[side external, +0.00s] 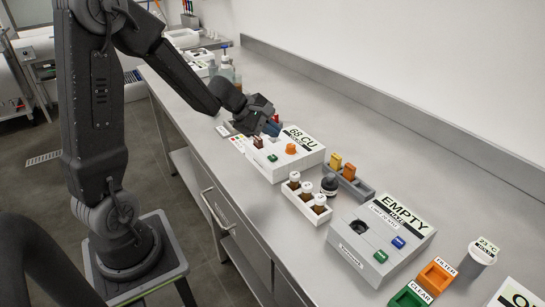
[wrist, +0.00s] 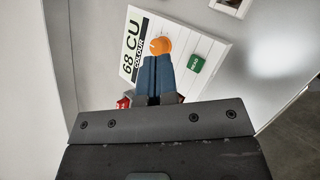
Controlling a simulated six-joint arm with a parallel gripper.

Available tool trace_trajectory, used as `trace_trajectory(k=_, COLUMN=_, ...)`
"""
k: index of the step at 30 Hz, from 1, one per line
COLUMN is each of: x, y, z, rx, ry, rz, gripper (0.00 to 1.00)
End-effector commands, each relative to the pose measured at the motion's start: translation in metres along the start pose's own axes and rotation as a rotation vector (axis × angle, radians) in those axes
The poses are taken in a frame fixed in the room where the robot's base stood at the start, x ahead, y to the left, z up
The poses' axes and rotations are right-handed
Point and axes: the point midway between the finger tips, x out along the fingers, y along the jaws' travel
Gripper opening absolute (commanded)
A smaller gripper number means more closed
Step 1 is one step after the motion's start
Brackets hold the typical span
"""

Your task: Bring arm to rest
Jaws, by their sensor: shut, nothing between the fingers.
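My gripper (side external: 272,128) is low over the bench, at the far left end of a white box marked "68 CU" (side external: 272,160). In the wrist view its two blue fingers (wrist: 157,60) are together with nothing between them. They point toward the orange knob (wrist: 160,45) on the box; whether they touch it cannot be told from that view. In the side view the orange knob (side external: 291,149) stands clear of the fingers. The green button (wrist: 195,62) on the box lies beside them.
A rack of brown bottles (side external: 307,197), a grey holder with amber pieces (side external: 349,182) and a box marked "EMPTY" (side external: 380,245) line the bench (side external: 460,180). Orange (side external: 436,276) and green bins stand at the front right. Bottles stand behind my gripper. The bench back is clear.

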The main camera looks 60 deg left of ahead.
Motion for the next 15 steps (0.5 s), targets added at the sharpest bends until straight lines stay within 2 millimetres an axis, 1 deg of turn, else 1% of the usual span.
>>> trace_trajectory(k=8, x=0.000, y=0.000, z=0.000, rx=0.000, ry=0.000, rz=0.000, gripper=0.00)
trace_trajectory(k=10, x=-0.001, y=0.000, z=0.003, rx=0.015, ry=-0.004, rz=-0.003, gripper=0.00)
trace_trajectory(k=11, x=-0.002, y=-0.001, z=0.007, rx=0.033, ry=-0.008, rz=-0.006, gripper=0.00)
trace_trajectory(k=13, x=-0.007, y=-0.003, z=0.024, rx=0.113, ry=-0.026, rz=-0.020, gripper=0.00)
trace_trajectory(k=14, x=-0.011, y=-0.005, z=0.035, rx=0.166, ry=-0.038, rz=-0.030, gripper=0.00)
trace_trajectory(k=15, x=-0.017, y=-0.009, z=0.051, rx=0.252, ry=-0.053, rz=-0.047, gripper=0.00)
